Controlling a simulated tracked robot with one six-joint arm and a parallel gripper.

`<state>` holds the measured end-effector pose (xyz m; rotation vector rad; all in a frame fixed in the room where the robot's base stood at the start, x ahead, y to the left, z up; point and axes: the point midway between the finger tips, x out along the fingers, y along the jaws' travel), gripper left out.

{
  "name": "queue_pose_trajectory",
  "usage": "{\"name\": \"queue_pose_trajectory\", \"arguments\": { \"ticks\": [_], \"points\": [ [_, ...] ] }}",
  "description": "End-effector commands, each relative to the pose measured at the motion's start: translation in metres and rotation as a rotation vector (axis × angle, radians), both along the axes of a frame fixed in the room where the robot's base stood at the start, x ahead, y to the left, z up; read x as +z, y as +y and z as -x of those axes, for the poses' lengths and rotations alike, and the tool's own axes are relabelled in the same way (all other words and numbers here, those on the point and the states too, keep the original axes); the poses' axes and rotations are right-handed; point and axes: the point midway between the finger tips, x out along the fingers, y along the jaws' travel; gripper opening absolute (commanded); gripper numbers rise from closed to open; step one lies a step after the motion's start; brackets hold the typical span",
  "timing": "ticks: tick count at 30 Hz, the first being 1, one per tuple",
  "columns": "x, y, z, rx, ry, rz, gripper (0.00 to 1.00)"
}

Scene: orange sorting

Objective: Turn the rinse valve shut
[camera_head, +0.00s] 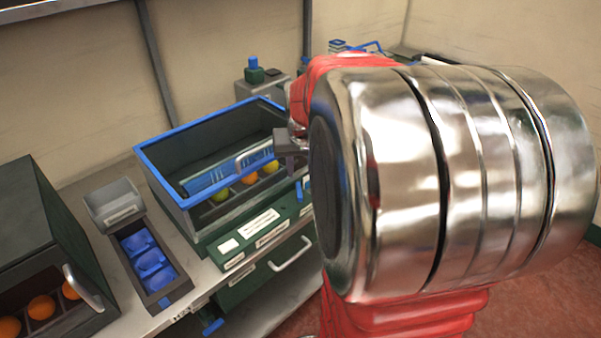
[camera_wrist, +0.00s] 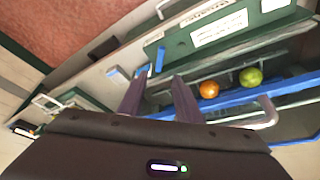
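My gripper (camera_wrist: 159,76) points its two fingers at the front of the green rinse unit in the wrist view, with a clear gap between them. A small blue lever (camera_wrist: 160,59), which looks like the rinse valve, stands just beyond the fingertips, roughly in line with the gap. Nothing shows held between the fingers. In the head view my gripper (camera_head: 286,142) is over the right end of the blue-rimmed basin (camera_head: 165,148), mostly hidden by my arm. A bit of blue (camera_head: 299,190) shows beside my arm there. I cannot tell the lever's exact turn.
An orange fruit (camera_wrist: 208,89) and a green one (camera_wrist: 251,76) lie in the basin. In the head view a blue tray insert (camera_head: 147,260) and a dark box (camera_head: 35,225) with oranges stand left. Red floor lies in front.

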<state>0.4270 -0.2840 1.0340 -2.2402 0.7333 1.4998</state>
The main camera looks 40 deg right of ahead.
Motion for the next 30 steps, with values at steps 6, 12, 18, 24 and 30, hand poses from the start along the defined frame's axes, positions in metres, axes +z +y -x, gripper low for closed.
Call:
{"name": "queue_pose_trajectory", "arguments": {
  "ticks": [6, 12, 18, 24, 30],
  "points": [
    [0.003, 0.001, 0.001, 0.0, 0.0, 0.0, 0.31],
    [0.003, 0.002, 0.001, 0.002, 0.0, 0.0, 0.31],
    [0.013, 0.025, 0.001, 0.043, -0.008, 0.006, 0.31],
    [0.031, 0.084, 0.01, 0.148, -0.024, 0.014, 0.31],
    [0.047, 0.149, 0.031, 0.275, -0.043, 0.023, 0.31]
  ]
}}
